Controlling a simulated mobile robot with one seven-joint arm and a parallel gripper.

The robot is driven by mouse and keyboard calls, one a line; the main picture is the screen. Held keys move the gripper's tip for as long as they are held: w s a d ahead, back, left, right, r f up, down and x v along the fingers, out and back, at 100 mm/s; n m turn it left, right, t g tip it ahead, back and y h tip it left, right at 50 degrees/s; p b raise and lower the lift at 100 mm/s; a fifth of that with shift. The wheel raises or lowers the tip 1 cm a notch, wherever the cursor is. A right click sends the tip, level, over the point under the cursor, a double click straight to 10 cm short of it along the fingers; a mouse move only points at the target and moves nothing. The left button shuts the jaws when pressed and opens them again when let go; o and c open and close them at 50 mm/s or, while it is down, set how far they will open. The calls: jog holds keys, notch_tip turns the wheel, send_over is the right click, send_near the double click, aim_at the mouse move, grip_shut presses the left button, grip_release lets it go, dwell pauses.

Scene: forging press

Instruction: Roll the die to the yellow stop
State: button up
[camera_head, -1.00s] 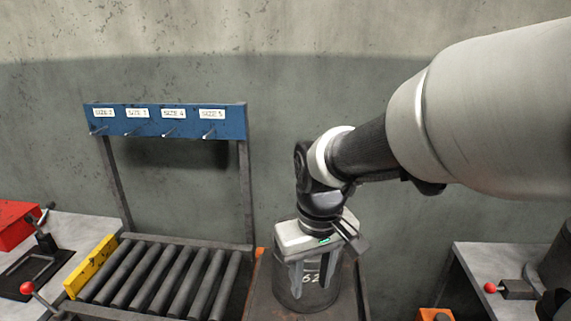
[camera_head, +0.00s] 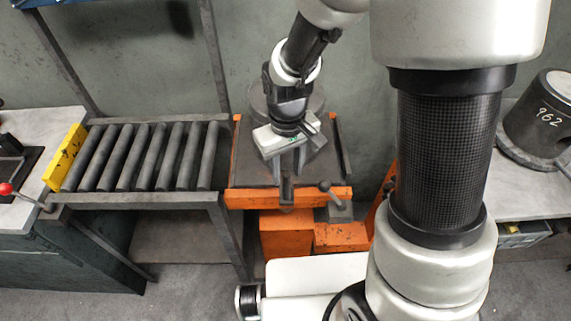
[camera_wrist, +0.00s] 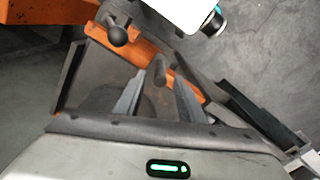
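The die is a grey steel cylinder (camera_head: 259,100) at the back of the orange-framed table (camera_head: 236,165), partly hidden behind my arm. My gripper (camera_head: 289,172) points down near the table's front edge, in front of the die. Its fingers are apart. In the wrist view, my gripper (camera_wrist: 160,80) has a short dark post (camera_wrist: 160,72) between its fingertips; contact cannot be told. The post also shows in the head view (camera_head: 287,190). The yellow stop (camera_head: 66,157) stands at the far left end of the roller conveyor (camera_head: 140,202). The die is not visible in the wrist view.
A lever with a black knob (camera_head: 325,187) sits right of the post; the knob also shows in the wrist view (camera_wrist: 117,36). The rollers are empty. A similar cylinder marked 962 (camera_head: 545,118) stands on the right bench. A red-knobbed lever (camera_head: 6,189) is at left.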

aim_at(287, 184)
notch_tip(287, 184, down, 6)
jog(key=shift+r, duration=0.1)
grip_shut()
